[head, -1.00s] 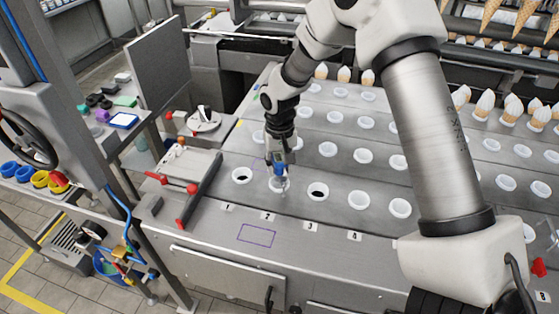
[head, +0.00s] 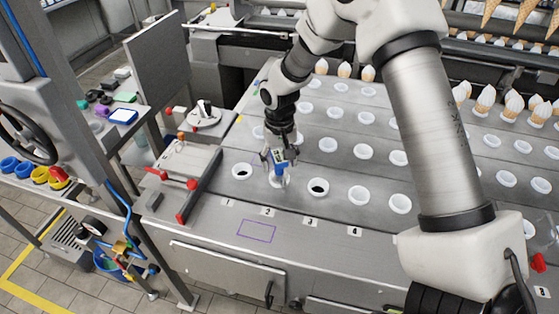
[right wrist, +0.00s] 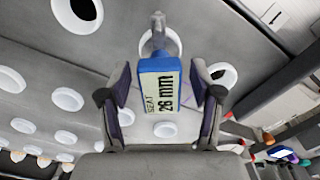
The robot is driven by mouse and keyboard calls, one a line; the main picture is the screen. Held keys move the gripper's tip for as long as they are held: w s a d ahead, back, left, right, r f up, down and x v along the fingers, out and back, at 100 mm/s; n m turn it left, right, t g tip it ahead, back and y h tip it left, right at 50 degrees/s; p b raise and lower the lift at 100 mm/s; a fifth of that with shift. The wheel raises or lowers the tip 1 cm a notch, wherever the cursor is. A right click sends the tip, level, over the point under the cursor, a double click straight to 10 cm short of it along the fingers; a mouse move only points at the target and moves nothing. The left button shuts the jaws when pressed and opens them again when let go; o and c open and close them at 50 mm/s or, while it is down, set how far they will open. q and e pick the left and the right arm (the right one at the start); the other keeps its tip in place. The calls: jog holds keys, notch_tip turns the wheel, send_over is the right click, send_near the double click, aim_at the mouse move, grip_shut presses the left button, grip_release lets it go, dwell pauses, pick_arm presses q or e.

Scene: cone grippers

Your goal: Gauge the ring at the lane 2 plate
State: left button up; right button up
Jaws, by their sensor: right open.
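The blue gauge (head: 281,156) stands at the white ring (head: 279,181) behind the number 2 label (head: 268,212). In the right wrist view the gauge (right wrist: 158,92) has a pale display reading "SEAT 26 mm". Its grey measuring end reaches down to the ring (right wrist: 173,43), which it partly covers; exact contact there is hard to tell. My right gripper (head: 273,156) is open, with one finger on each side of the gauge and gaps showing in the right wrist view (right wrist: 160,85). My left gripper is not in view.
The lane 1 ring (head: 242,172) and lane 3 ring (head: 318,188) have dark centres. More white rings fill the plates behind. A purple outlined rectangle (head: 257,231) marks bare metal in front.

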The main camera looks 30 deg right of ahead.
notch_tip(320, 180, up, 12)
jog(key=shift+f, duration=0.15)
dwell(0.6)
